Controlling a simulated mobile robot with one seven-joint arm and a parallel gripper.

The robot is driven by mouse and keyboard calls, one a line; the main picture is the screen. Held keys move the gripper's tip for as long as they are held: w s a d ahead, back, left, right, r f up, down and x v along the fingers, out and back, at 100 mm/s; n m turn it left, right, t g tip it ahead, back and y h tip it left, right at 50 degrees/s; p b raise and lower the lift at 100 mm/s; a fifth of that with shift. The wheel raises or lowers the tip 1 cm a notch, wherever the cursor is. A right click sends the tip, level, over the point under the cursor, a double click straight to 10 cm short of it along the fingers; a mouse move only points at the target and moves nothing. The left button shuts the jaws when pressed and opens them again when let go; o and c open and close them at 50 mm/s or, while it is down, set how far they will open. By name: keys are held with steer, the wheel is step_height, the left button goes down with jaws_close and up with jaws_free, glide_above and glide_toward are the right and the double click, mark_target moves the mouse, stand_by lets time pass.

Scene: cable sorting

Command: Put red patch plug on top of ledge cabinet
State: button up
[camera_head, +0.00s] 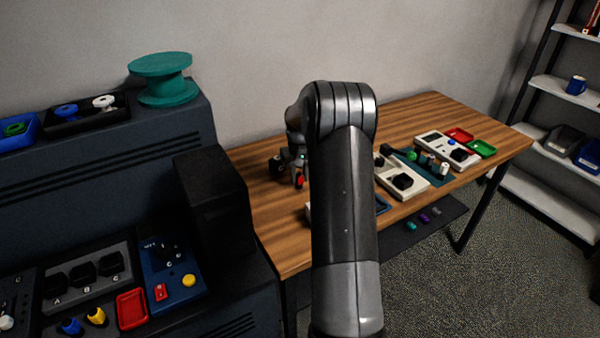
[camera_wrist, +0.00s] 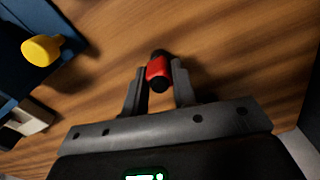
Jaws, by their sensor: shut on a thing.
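My gripper (camera_head: 290,174) is above the left part of the wooden table, beside the cabinet. In the wrist view my gripper (camera_wrist: 159,82) is shut on the red patch plug (camera_wrist: 158,70), a red body with black ends, held between the fingertips. The red plug (camera_head: 299,181) also shows small in the head view, partly hidden by the gripper. The ledge cabinet, which I take to be the dark stepped cabinet (camera_head: 197,118) at left, has a raised back top and a lower front panel.
On the cabinet top stand a teal spool (camera_head: 163,80), a black tray (camera_head: 100,128) and a blue tray (camera_head: 18,138). A black box (camera_head: 213,205) rises at its right end. The wooden table (camera_head: 405,115) holds several devices at right. A yellow knob (camera_wrist: 40,50) shows in the wrist view.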

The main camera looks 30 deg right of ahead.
steer(key=shift+f, duration=0.2)
steer(key=o, duration=1)
